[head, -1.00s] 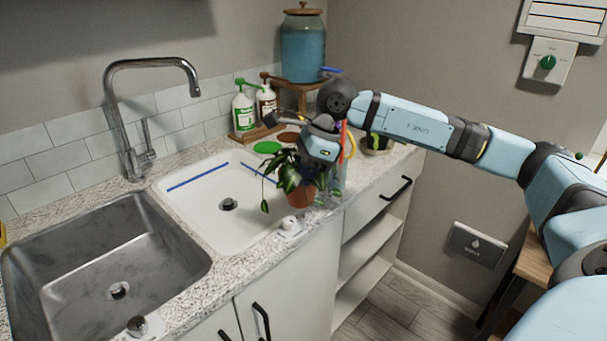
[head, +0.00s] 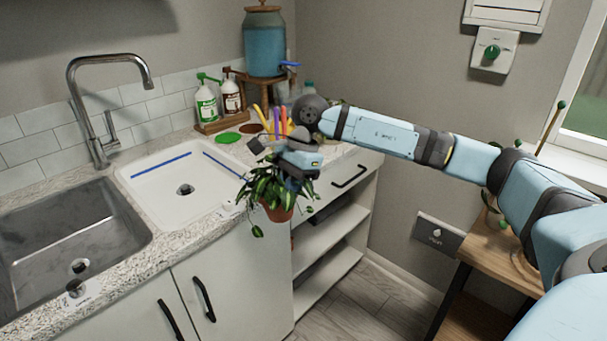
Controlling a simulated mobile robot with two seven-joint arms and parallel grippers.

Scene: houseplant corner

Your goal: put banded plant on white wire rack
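A leafy green plant (head: 262,188) in a terracotta pot (head: 279,211) hangs from my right gripper (head: 283,182) in the head view. It is in the air in front of the counter's front edge, above the open shelves. The gripper's fingers are hidden among the leaves, but the pot moves with it, so it is shut on the plant. I cannot make out a band on the pot or leaves. No white wire rack can be made out in this view. My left gripper is not in view.
The counter (head: 222,219) holds a white basin (head: 150,199), a metal sink (head: 60,250), a tap (head: 97,140), soap bottles (head: 206,105) and a blue dispenser (head: 264,45). Open shelves (head: 325,240) lie below. A wooden table (head: 490,243) stands at right. Floor between is clear.

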